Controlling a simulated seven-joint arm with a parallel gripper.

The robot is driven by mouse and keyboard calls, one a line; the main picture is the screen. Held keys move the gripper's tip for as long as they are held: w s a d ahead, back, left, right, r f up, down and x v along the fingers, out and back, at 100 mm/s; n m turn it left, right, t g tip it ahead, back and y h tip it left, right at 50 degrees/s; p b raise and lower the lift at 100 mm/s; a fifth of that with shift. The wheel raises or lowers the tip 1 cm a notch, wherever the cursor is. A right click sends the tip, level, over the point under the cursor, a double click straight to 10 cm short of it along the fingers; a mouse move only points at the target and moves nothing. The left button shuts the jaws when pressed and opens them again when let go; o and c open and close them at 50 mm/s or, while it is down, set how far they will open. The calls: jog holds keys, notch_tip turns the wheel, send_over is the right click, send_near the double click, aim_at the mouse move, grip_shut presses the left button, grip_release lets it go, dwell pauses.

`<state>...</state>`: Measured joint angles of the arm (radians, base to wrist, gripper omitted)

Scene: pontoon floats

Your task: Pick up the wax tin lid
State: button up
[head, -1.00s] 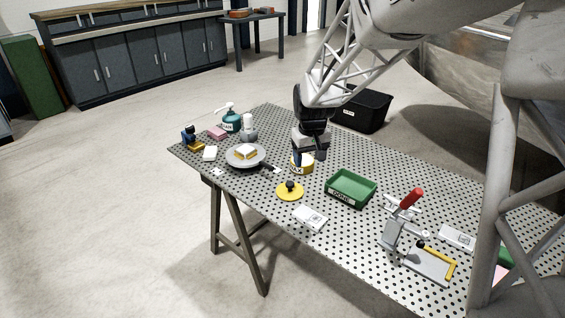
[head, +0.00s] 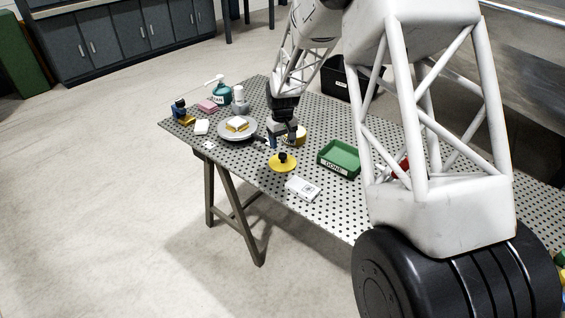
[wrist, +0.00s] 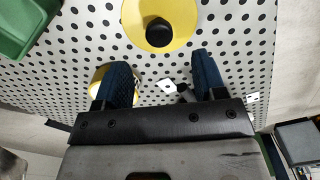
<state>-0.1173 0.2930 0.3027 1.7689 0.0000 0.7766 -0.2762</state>
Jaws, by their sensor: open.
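The wax tin lid (head: 283,164) is a flat yellow disc with a black knob, lying on the perforated table. In the wrist view the lid (wrist: 183,22) is at the top, cut by the frame edge, beyond my fingertips. My gripper (head: 284,142) is open and empty, just behind the lid in the head view.
A green tray (head: 340,160) stands right of the lid, and a white card (head: 302,189) lies in front. A grey pan (head: 224,133) holding a sponge-like block is to the left. A teal bottle (head: 222,95) stands behind it. My arm covers much of the table's right side.

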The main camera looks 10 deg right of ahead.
aim_at(282, 154)
jog(key=shift+f, duration=1.3)
jog(key=shift+s+f, duration=0.1)
jog(key=shift+f, duration=2.5)
jog(key=c, duration=1)
jog(key=shift+r, duration=0.15)
